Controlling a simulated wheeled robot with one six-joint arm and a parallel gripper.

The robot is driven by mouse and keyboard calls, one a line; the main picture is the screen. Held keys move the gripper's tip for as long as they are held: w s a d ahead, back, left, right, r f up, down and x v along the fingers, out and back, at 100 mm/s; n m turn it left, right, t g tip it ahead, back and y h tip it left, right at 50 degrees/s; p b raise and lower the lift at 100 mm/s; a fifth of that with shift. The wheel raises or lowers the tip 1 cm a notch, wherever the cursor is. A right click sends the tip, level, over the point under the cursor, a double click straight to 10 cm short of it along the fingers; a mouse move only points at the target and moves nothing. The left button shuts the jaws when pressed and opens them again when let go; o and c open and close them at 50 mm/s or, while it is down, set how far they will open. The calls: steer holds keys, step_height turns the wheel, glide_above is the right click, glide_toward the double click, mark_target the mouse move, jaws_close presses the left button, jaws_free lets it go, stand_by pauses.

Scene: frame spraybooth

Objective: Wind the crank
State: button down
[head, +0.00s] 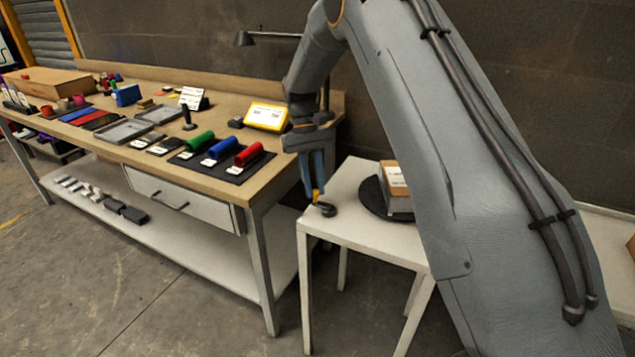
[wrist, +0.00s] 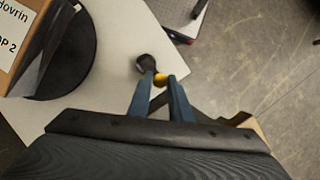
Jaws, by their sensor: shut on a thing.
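The crank (head: 326,210) is a small dark arm at the near left corner of the small white table, with a yellow handle (head: 316,196). In the wrist view the dark crank (wrist: 146,64) lies just beyond the fingertips, and the yellow handle (wrist: 160,79) shows between them. My gripper (head: 315,190) points down over the table corner, its two blue fingers (wrist: 160,82) shut on the yellow handle. A black round turntable (head: 371,200) lies on the table, bearing a labelled cardboard box (head: 390,171). My arm hides part of both in the head view.
The white table (head: 350,232) stands right of a long workbench (head: 228,188). The bench holds green, blue and red blocks, grey trays and a yellow-framed display (head: 266,116). A desk lamp (head: 245,38) stands behind. The floor in front is clear.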

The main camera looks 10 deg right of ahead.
steer(key=n, duration=0.1)
steer(key=s+n+h, duration=0.1)
steer(key=n, duration=0.1)
steer(key=a+n+p, duration=0.1)
steer(key=shift+s+t+h, duration=0.3)
steer(key=shift+s, duration=0.1)
steer(key=shift+s+n+t+h+p, duration=0.15)
steer(key=shift+s+n+h+p, duration=0.1)
steer(key=shift+n, duration=0.5)
steer(key=shift+s+n+t+h+p, duration=0.15)
steer(key=shift+s+n+p, duration=0.1)
steer(key=shift+n, duration=0.5)
steer(key=c, duration=1.6)
jaws_free()
steer(key=shift+c, duration=0.2)
steer(key=b+v, duration=0.2)
steer(key=v, duration=0.5)
steer(key=shift+r, duration=0.35)
steer(key=shift+a, duration=0.1)
